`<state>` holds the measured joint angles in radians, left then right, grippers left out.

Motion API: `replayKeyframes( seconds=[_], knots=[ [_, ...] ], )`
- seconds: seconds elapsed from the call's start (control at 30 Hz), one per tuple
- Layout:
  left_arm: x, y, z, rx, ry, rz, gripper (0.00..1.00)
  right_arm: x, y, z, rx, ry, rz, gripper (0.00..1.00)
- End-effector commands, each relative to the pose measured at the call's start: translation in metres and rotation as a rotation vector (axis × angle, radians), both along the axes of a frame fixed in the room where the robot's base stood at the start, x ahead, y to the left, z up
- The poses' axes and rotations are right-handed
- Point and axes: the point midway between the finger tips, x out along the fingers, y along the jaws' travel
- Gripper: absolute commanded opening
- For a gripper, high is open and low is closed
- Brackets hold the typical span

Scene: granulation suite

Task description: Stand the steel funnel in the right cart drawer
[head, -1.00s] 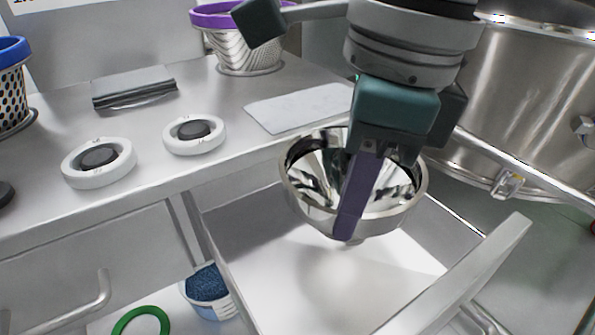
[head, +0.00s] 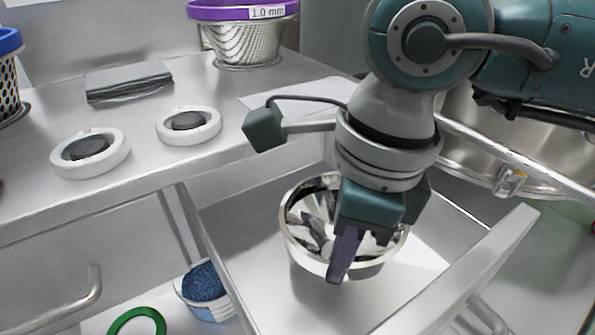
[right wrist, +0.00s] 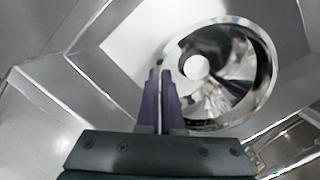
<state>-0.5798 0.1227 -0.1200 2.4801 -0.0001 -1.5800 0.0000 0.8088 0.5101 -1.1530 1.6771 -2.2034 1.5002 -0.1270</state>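The steel funnel (head: 308,228) is a shiny bowl with its wide mouth facing up, inside the open right cart drawer (head: 262,282). My right gripper (head: 342,268) comes down from above, with its purple finger over the near side of the funnel. In the right wrist view, the two fingers (right wrist: 160,78) are close together at the rim of the funnel (right wrist: 243,92), so it is shut on the rim. The bottom of the funnel is hidden, and I cannot tell if it touches the drawer floor. My left gripper is not in view.
On the cart top are two white rings (head: 90,152) (head: 188,124) with dark centres, a purple-rimmed sieve (head: 243,42), a blue-rimmed basket (head: 10,85) and a grey block (head: 130,82). A tub of blue granules (head: 205,285) and a green ring (head: 137,321) are left of the drawer.

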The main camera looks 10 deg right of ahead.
Motion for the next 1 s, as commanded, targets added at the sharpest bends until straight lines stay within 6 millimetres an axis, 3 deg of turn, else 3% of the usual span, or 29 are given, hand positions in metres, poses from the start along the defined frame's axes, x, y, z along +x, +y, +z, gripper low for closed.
replayKeyframes(
  seconds=[0.03,0.27,0.57,0.67,1.0],
  knots=[
    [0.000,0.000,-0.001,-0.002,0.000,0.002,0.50,0.000,0.000,-0.001,0.000,0.000,0.000,0.06],
    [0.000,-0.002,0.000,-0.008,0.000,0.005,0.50,0.000,0.000,0.000,0.000,0.000,-0.001,0.32],
    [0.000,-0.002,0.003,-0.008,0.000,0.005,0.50,0.000,0.000,0.003,0.000,0.000,-0.001,0.33],
    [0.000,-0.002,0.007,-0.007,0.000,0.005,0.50,0.000,-0.001,0.014,0.001,-0.003,0.000,0.33],
    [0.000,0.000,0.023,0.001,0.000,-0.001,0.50,-0.003,-0.009,0.088,0.001,-0.006,0.000,0.33]
  ],
)
